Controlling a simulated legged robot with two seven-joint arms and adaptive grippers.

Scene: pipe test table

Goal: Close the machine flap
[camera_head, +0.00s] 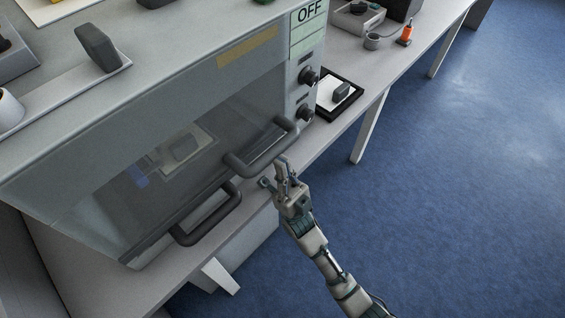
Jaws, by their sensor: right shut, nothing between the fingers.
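The machine (120,110) is a large grey box on the table, with an "OFF" sign at its upper right. Its see-through flap (225,118) is on the front, and items inside show through it. One dark bar handle (262,148) is near the flap's right side, and a second dark handle (207,214) is lower left. I cannot tell how far the flap stands open. My right gripper (277,172) is shut and empty, just below the right handle's end. I cannot tell whether they touch. My left gripper is not in view.
Black knobs (308,76) are on the machine's right panel. A black-framed tray (337,94) with a dark object lies right of it. An orange-topped item (406,34) stands farther back. Objects sit on the machine's top. Blue floor (450,200) is clear at the right.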

